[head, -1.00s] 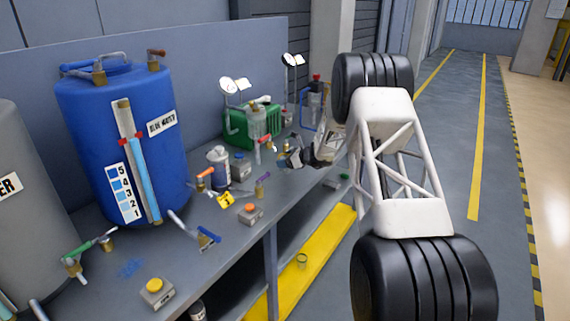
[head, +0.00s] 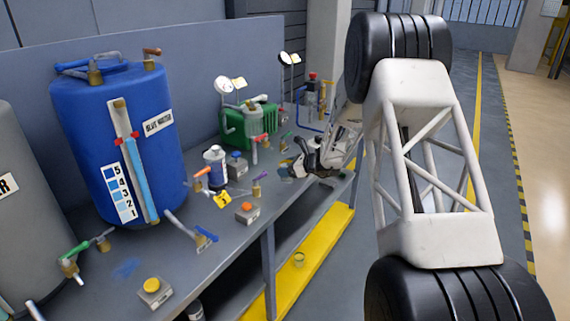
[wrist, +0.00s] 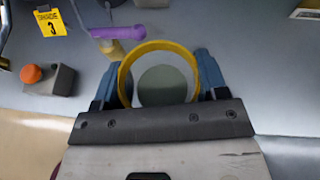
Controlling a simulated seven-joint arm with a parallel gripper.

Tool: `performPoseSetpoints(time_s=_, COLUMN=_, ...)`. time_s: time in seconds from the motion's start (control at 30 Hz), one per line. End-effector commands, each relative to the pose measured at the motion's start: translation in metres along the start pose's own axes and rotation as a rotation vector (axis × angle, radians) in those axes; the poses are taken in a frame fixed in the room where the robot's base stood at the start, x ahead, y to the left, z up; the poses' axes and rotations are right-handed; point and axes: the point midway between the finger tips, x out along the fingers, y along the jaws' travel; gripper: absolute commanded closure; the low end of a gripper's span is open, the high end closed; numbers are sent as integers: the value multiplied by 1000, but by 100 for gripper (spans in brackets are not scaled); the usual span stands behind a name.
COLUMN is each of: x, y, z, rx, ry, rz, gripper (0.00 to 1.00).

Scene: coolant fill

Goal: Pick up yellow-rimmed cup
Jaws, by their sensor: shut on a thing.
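The yellow-rimmed cup (wrist: 124,72) is seen from above in the wrist view, with its round mouth open and a grey-green inside. My gripper (wrist: 158,75) is shut on it, one blue fingertip against each side of the cup. In the head view my gripper (head: 302,164) is over the front edge area of the bench, past the purple-handled valve. The cup cannot be made out clearly there. I cannot tell whether its base touches the bench.
On the grey bench (head: 140,255) stand a blue tank (head: 90,120), a green machine (head: 235,128), an orange-button box (head: 247,212) and a purple-handled valve (wrist: 118,33). A yellow marker (wrist: 51,23) reads 3. A small yellowish item (head: 299,259) is on the yellow lower shelf.

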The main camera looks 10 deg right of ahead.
Motion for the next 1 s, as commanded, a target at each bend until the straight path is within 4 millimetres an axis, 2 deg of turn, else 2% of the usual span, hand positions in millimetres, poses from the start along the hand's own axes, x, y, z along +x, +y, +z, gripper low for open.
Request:
performPoseSetpoints(time_s=0.2, x=-13, y=19, z=-2, rx=0, ry=0, rz=0, gripper=64)
performPoseSetpoints(time_s=0.4, x=-19, y=28, z=-3, rx=0, ry=0, rz=0, gripper=64)
performPoseSetpoints(time_s=1.0, x=-21, y=31, z=-3, rx=-1, ry=0, rz=0, gripper=64)
